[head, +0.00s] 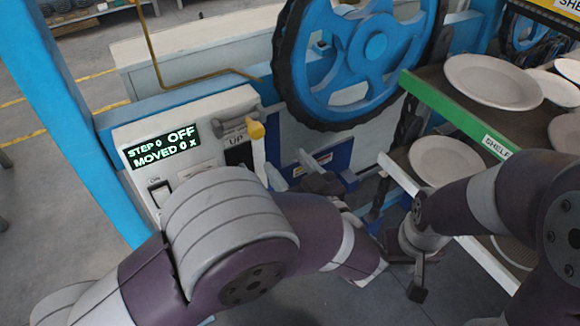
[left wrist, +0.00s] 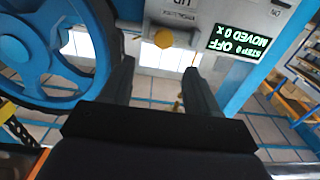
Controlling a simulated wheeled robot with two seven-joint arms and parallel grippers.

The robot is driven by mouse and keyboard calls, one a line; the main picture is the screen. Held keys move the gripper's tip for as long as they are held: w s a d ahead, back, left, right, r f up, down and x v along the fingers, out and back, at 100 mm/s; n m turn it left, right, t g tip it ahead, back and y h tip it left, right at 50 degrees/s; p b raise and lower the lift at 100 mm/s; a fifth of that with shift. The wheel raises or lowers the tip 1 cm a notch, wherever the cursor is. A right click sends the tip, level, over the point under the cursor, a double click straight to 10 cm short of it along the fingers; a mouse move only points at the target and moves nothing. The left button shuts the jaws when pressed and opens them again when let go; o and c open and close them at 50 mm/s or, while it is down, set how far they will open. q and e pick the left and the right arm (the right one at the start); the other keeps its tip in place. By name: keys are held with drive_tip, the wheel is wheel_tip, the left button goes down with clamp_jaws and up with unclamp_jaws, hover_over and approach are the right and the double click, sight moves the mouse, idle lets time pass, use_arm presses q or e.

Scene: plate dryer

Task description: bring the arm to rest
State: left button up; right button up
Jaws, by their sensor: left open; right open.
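My left arm reaches in from the left in the head view. Its gripper (head: 322,184) is in front of the machine, to the right of the control box, and partly hidden by the arm. In the left wrist view the two fingers (left wrist: 159,72) are apart with nothing between them. A lever with a yellow knob (head: 256,130) stands beside the "UP" label; the knob also shows in the left wrist view (left wrist: 163,38), ahead of the fingers. My right gripper (head: 416,272) hangs near the lower shelf, with no object visible in it.
The control box display (head: 163,150) reads "STEP 0 OFF" and "MOVED 0 x". A large blue wheel (head: 365,48) stands behind the left gripper.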

idle(0.3)
use_arm(q)
drive_tip(key=s+d+f+m+g+h, duration=0.1)
drive_tip(key=d+f+m+g+h, duration=0.5)
drive_tip(key=d+f+m+h, duration=0.6)
drive_tip(key=s+a+r+n+g+y+p, duration=0.1)
drive_tip(key=s+a, duration=0.4)
drive_tip(key=a, duration=0.8)
drive_tip(key=s+a+r+n+g+y+p, duration=0.1)
drive_tip(key=s+a+n+g, duration=0.3)
drive_tip(key=a, duration=1)
drive_tip(key=s+g, duration=0.1)
drive_tip(key=g, duration=0.1)
drive_tip(key=shift+a+r+g+p, duration=0.15)
drive_tip(key=shift+a+g+p, duration=0.05)
drive_tip(key=shift+g+p, duration=0.15)
drive_tip(key=shift+s, duration=0.1)
